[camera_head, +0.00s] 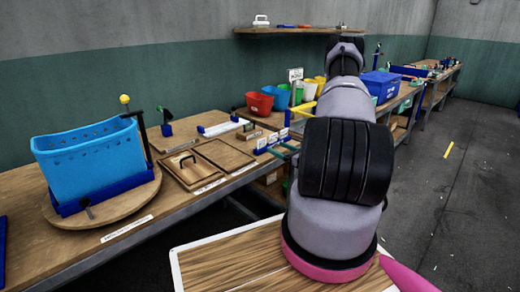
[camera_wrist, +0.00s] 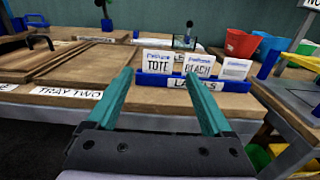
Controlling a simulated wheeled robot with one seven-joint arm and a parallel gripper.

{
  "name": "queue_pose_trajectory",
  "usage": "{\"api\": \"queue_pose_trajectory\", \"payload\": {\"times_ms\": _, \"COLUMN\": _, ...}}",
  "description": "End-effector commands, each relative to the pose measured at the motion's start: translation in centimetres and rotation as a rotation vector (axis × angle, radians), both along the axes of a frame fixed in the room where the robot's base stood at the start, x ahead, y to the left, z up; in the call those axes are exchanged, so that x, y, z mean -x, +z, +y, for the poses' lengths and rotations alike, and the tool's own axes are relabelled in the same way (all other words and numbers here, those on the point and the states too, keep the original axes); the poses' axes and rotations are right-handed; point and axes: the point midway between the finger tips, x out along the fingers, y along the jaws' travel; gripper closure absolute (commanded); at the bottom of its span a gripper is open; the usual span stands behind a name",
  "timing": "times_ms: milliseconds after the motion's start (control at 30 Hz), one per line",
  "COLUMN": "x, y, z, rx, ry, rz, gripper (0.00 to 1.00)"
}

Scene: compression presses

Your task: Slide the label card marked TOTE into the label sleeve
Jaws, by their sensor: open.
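The white TOTE card (camera_wrist: 168,62) stands upright at the left end of a blue holder (camera_wrist: 195,84) marked LABELS. The BEACH card (camera_wrist: 199,66) and a third white card (camera_wrist: 235,69) stand to its right. My gripper (camera_wrist: 159,73) is open and empty, its two teal fingers pointing toward the holder. The TOTE card appears between the fingertips in the wrist view; I see no contact. In the head view the cards (camera_head: 273,138) stand at the bench's front edge. I cannot clearly pick out the label sleeve.
A blue basket (camera_head: 90,155) stands in a blue base on a round wooden turntable (camera_head: 135,204) at the left. Wooden trays (camera_head: 190,168) lie left of the cards; one front label reads TRAY TWO.

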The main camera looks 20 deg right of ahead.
Motion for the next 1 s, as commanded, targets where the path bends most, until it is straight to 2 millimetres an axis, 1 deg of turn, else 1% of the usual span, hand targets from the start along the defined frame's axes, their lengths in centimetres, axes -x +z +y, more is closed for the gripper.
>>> {"api": "queue_pose_trajectory", "payload": {"times_ms": 100, "x": -1.9, "y": 0.1, "z": 0.9, "rx": 0.000, "ry": 0.006, "rz": -0.003, "gripper": 0.15}}
{"api": "queue_pose_trajectory", "payload": {"times_ms": 200, "x": -3.3, "y": 0.1, "z": 1.4, "rx": 0.002, "ry": 0.007, "rz": -0.002, "gripper": 0.15}}
{"api": "queue_pose_trajectory", "payload": {"times_ms": 467, "x": -5.4, "y": 0.2, "z": 2.2, "rx": 0.000, "ry": 0.007, "rz": -0.002, "gripper": 0.15}}
{"api": "queue_pose_trajectory", "payload": {"times_ms": 700, "x": -8.7, "y": 0.2, "z": 3.5, "rx": 0.002, "ry": 0.008, "rz": -0.002, "gripper": 0.15}}
{"api": "queue_pose_trajectory", "payload": {"times_ms": 833, "x": -9.4, "y": 0.2, "z": 3.6, "rx": 0.001, "ry": 0.005, "rz": -0.001, "gripper": 0.15}}
{"api": "queue_pose_trajectory", "payload": {"times_ms": 1000, "x": -9.4, "y": 0.2, "z": 3.6, "rx": 0.000, "ry": 0.005, "rz": -0.001, "gripper": 0.15}}
